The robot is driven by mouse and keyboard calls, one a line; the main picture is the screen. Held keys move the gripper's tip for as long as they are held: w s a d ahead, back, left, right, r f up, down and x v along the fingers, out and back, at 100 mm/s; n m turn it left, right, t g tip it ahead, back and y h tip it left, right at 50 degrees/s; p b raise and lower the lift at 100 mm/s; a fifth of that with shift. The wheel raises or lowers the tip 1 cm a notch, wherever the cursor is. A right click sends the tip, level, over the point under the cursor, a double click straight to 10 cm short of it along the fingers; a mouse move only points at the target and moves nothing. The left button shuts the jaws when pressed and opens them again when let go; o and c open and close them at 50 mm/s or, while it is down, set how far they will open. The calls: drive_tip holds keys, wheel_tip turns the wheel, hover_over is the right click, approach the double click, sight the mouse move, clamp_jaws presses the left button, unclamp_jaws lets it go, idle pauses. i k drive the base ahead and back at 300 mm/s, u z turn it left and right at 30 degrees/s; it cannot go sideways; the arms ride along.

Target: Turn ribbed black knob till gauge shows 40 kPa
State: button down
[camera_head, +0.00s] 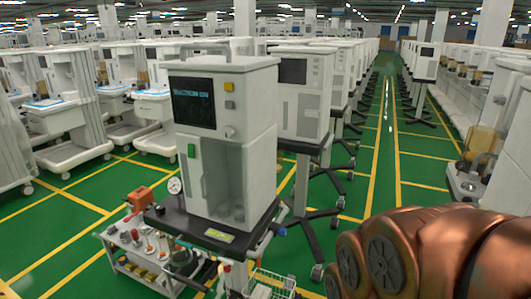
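A small round white gauge (174,185) stands at the left rear corner of the black shelf (262,231) of the nearest cart, beside the grey machine. Its needle and numbers are too small to read. A ribbed black knob cannot be made out for certain; small dark parts (160,211) sit just below the gauge. My copper-coloured arm (420,255) fills the lower right of the picture, apart from the cart. My gripper is not in view.
The grey machine (230,90) with a dark screen stands on the shelf. An orange box (140,198) and a lower tray with bottles (140,243) are at its left. A wire basket (268,285) is below. Rows of carts stand behind; a green aisle (380,150) is open at right.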

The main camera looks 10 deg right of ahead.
sight(160, 208)
drive_tip(key=k, duration=1.2)
drive_tip(key=u, duration=1.15)
drive_tip(key=i, duration=1)
drive_tip(key=u, duration=0.95)
drive_tip(key=i, duration=1.6)
drive_tip(key=z, duration=0.8)
drive_tip(key=i, duration=0.9)
drive_tip(key=z, duration=1.4)
drive_tip(key=i, duration=0.3)
drive_tip(key=z, duration=0.25)
